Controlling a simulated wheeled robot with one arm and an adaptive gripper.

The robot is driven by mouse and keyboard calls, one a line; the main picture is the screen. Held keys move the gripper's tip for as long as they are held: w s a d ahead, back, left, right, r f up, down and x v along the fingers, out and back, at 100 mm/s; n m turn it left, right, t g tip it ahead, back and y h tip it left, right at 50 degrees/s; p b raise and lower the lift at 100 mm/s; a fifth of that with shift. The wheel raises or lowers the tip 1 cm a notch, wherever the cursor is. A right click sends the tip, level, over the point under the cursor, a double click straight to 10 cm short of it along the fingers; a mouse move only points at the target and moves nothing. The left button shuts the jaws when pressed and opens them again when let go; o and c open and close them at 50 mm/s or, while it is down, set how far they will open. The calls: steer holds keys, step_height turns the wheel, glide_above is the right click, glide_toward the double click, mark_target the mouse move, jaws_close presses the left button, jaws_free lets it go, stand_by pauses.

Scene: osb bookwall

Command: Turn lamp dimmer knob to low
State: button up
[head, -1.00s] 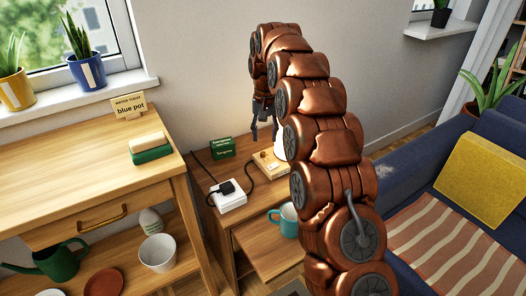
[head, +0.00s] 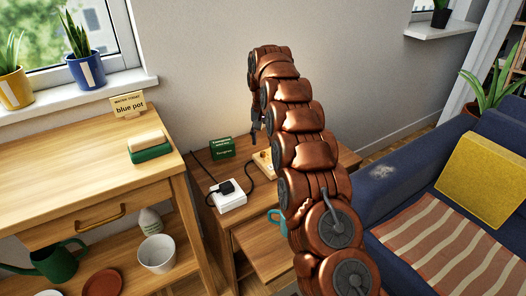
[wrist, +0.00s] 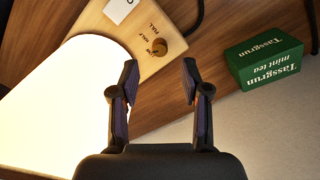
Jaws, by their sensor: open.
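The lamp's wooden base (wrist: 133,62) lies on the side table, with a round wooden dimmer knob (wrist: 158,47) beside printed marks; I read "FULL" and "HALF", and a third mark is partly hidden by the knob. The glowing white lamp shade (wrist: 62,105) fills the left of the wrist view. My gripper (wrist: 160,78) is open and empty, its fingertips apart, with the knob showing beyond the gap between them. In the head view my gripper (head: 256,130) is above the lamp base (head: 263,161); my arm hides the shade and the knob there.
A green tea box (wrist: 265,63) stands right of my gripper; it also shows in the head view (head: 221,148). A white socket block with a black plug (head: 228,200) sits nearby, with a black cable running toward the lamp. A teal mug (head: 277,222) is below, partly hidden.

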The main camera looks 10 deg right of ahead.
mark_target(263, 152)
step_height(263, 152, down, 5)
steer(key=shift+f+b, duration=0.1)
steer(key=shift+b, duration=0.35)
jaws_close()
